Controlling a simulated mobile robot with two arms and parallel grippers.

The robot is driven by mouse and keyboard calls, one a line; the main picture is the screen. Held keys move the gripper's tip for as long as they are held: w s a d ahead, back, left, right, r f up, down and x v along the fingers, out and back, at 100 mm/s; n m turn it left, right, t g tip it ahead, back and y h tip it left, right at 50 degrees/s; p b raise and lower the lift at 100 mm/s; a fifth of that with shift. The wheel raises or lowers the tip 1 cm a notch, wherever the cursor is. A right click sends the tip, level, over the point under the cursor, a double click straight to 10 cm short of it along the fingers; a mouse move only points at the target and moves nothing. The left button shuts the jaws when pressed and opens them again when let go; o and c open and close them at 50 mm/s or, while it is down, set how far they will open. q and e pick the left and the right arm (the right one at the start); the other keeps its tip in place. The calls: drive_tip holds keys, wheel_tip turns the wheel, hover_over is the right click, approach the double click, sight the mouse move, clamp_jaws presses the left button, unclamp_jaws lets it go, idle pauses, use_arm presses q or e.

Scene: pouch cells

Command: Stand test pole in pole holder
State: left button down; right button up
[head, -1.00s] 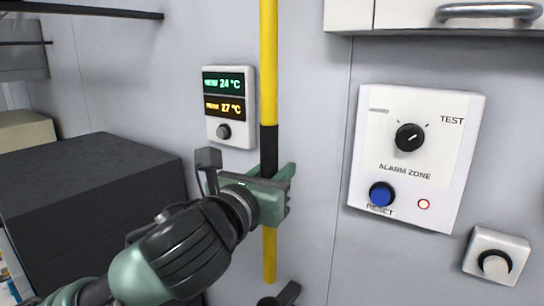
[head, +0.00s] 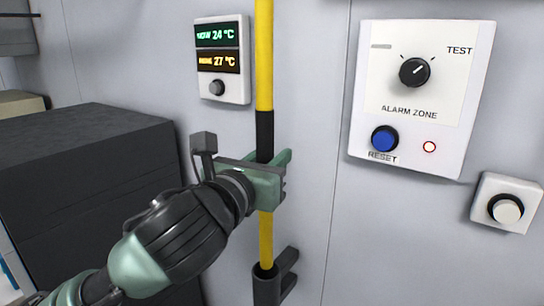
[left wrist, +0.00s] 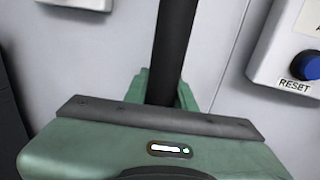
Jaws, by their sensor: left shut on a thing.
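The test pole (head: 265,60) is yellow with a black grip band and stands about upright in front of the wall. My left gripper (head: 268,172) is shut on the black band, which also shows as a dark shaft between the green fingers in the left wrist view (left wrist: 174,50). The pole holder (head: 267,286) is a dark cup with a side clip, low on the wall. The pole's lower end meets the cup's mouth; how deep it sits inside is hidden. The pole's top is out of view. My right gripper is not in view.
A thermostat display (head: 222,60) is on the wall just left of the pole. An alarm panel (head: 420,100) with a blue reset button and a round white button (head: 506,204) are to the right. A dark box (head: 90,190) stands at left, behind my arm.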

sight(263, 216)
use_arm(q)
wheel_tip(263, 216, down, 10)
drive_tip(key=b, duration=0.5)
drive_tip(key=shift+r, duration=0.25)
idle(0.3)
drive_tip(key=c, duration=1.1)
unclamp_jaws()
drive_tip(key=shift+s+b, duration=0.15)
drive_tip(key=shift+b, duration=0.15)
drive_tip(key=b+v, duration=0.2)
drive_tip(key=v, duration=0.5)
drive_tip(key=shift+s+a, duration=0.15)
drive_tip(key=shift+s, duration=0.2)
